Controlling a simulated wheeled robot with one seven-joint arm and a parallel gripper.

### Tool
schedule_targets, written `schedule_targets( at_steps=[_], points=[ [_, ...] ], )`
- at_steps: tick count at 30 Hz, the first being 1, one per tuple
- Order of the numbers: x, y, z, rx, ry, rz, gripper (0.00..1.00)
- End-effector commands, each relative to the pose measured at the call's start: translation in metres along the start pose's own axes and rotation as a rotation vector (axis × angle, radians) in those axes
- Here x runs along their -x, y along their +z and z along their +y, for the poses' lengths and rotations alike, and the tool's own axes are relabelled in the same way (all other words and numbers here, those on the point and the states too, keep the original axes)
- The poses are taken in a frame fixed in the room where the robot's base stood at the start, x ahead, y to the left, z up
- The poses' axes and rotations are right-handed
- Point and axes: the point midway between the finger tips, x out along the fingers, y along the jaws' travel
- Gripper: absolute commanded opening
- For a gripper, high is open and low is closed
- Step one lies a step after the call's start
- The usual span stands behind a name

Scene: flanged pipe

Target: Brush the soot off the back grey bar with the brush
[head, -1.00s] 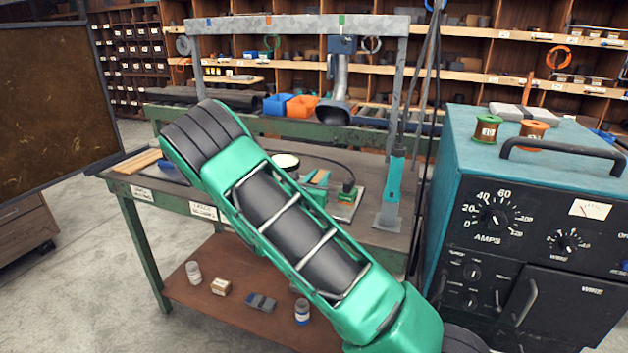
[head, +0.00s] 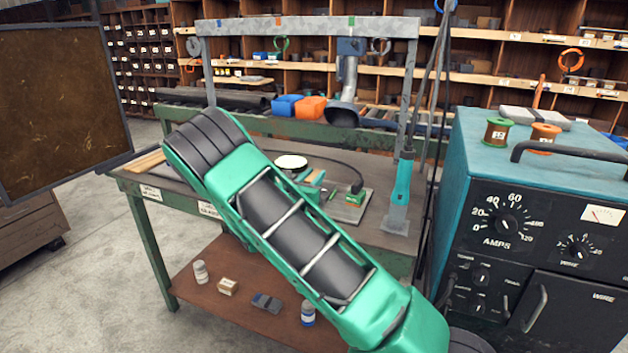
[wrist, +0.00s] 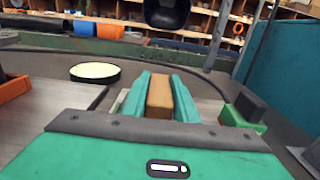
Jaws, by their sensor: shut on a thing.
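In the wrist view my gripper (wrist: 159,98) has its two teal fingers closed on a brown wooden block, which looks like the handle of the brush (wrist: 159,92). The brush's bristles are not visible.
The workbench (head: 300,232) carries a round pale-topped dish (head: 291,162) and a plate with a green clamp (head: 354,198). A grey overhead frame (head: 300,25) with a hanging nozzle (head: 342,114) spans the bench. A teal welding machine (head: 540,215) stands at right, a dark board (head: 60,105) at left.

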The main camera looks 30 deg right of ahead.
Motion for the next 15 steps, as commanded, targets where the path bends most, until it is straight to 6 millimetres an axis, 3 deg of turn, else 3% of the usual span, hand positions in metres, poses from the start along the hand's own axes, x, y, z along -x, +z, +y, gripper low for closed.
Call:
schedule_targets(
  at_steps=[15],
  points=[
    [0.0,-0.001,0.024,0.0,0.001,-0.001,0.02]
  ],
)
